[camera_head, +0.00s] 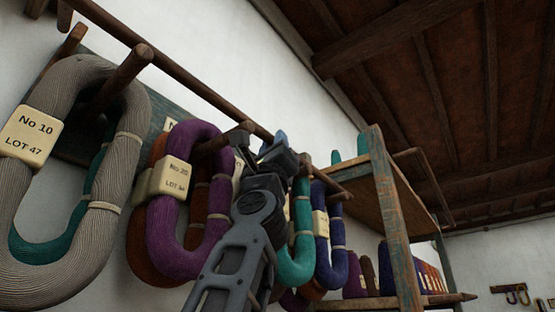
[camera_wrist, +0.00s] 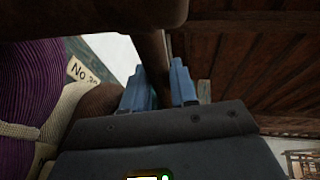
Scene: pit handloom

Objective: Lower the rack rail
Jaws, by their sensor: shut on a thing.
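The rack rail (camera_head: 200,89) is a long brown wooden bar in front of the white wall. In the wrist view, the blue fingers of my gripper (camera_wrist: 158,84) stand on either side of a dark wooden bar (camera_wrist: 152,48), which looks like the rail. The gripper is shut on it. The exact contact is hidden in the head view.
A grey hank (camera_head: 65,255) and a purple hank (camera_head: 160,225) hang left of my arm. Teal (camera_head: 300,262) and blue hanks (camera_head: 323,265) hang close on its right. A wooden shelf (camera_head: 388,225) stands further right. Dark ceiling beams (camera_head: 400,40) are overhead.

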